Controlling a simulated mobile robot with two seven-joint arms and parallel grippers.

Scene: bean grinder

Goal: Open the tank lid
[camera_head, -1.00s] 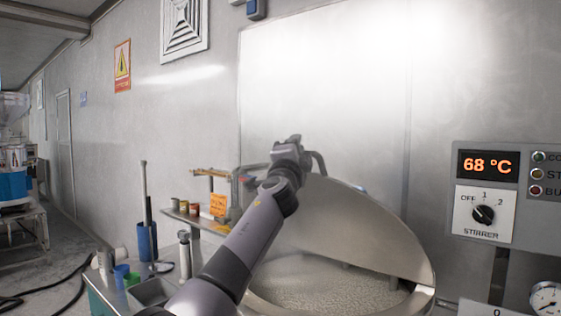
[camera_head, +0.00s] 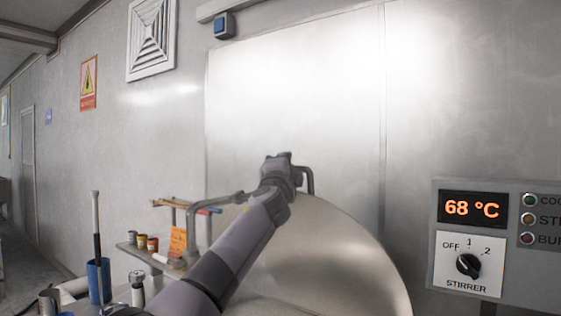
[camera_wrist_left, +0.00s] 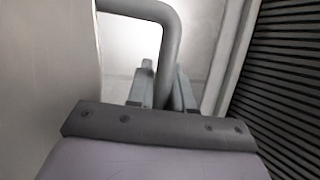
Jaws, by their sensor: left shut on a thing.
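The tank lid (camera_head: 345,255) is a large, smooth metal disc in the lower middle of the head view. It stands tilted up, and its lower part is cut off by the frame. Its dark curved handle (camera_head: 309,180) is near the top edge. My left gripper (camera_head: 294,166) is at this handle, with its arm coming up from the lower left and covering part of the lid. In the left wrist view, the fingers (camera_wrist_left: 163,92) are shut around the handle bar (camera_wrist_left: 170,48). The tank opening is not visible. My right gripper is not in view.
A control panel (camera_head: 510,202) with a 68 °C display and stirrer knob is at right. A shelf with small cans (camera_head: 146,243) and an orange card (camera_head: 178,241) is left of the lid. A blue cup (camera_head: 98,281) stands lower left.

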